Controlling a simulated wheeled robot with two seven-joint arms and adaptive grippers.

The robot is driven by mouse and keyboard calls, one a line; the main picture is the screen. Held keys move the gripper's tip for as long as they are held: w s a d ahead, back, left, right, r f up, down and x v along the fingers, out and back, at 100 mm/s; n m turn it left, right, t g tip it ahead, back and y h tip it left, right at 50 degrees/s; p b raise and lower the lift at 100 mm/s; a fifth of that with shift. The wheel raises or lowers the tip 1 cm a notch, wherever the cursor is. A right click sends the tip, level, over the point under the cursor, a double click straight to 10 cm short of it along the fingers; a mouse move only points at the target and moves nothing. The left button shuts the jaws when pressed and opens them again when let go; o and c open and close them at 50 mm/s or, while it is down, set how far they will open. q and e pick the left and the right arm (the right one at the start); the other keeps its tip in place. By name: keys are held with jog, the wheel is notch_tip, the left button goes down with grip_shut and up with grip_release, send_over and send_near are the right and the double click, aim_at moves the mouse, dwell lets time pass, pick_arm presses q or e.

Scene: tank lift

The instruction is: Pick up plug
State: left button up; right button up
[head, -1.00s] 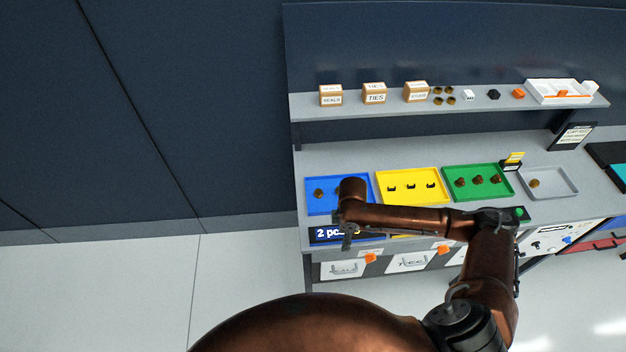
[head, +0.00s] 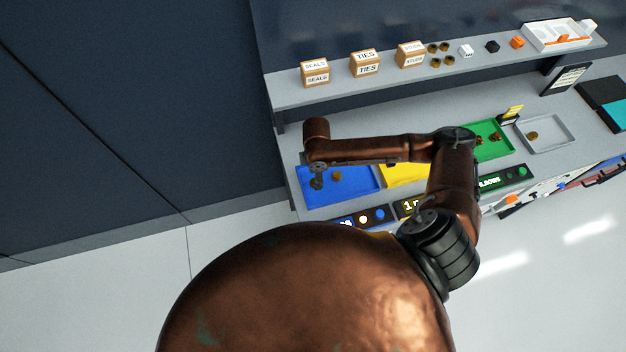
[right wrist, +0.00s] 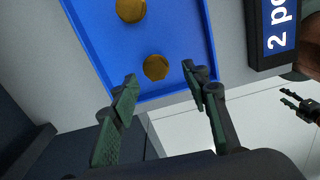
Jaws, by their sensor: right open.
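The blue tray (head: 350,190) stands at the left end of the bench and holds brass round pieces, which I take for the plugs. In the right wrist view one plug (right wrist: 156,67) lies near the tray's near edge, and another plug (right wrist: 130,10) lies farther in. My right gripper (right wrist: 160,78) is open and empty, its fingers pointing at the tray with the nearer plug between their tips in the picture. In the head view my right gripper (head: 316,182) hangs over the tray's left part and hides some of it. My left gripper (right wrist: 288,97) shows at the right edge of the wrist view, fingers apart.
Yellow (head: 400,176), green (head: 497,149) and grey (head: 556,147) trays stand to the right. A shelf (head: 390,88) with labelled boxes (head: 366,63) runs above the bench. A "2 pcs" display (right wrist: 282,25) sits at the blue tray's front.

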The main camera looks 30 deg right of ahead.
jog(key=shift+w+f+p, duration=0.15)
jog(key=shift+f, duration=0.45)
jog(key=shift+w+f+p, duration=0.15)
jog(key=shift+f, duration=0.4)
notch_tip(320, 180, down, 3)
jog(key=shift+d+r, duration=0.1)
jog(key=shift+w+f, duration=0.1)
jog(key=shift+f, duration=0.1)
jog(key=c, duration=1.1)
pick_arm(q)
jog(key=shift+w+r, duration=0.6)
jog(key=shift+w, duration=0.25)
pick_arm(e)
grip_shut()
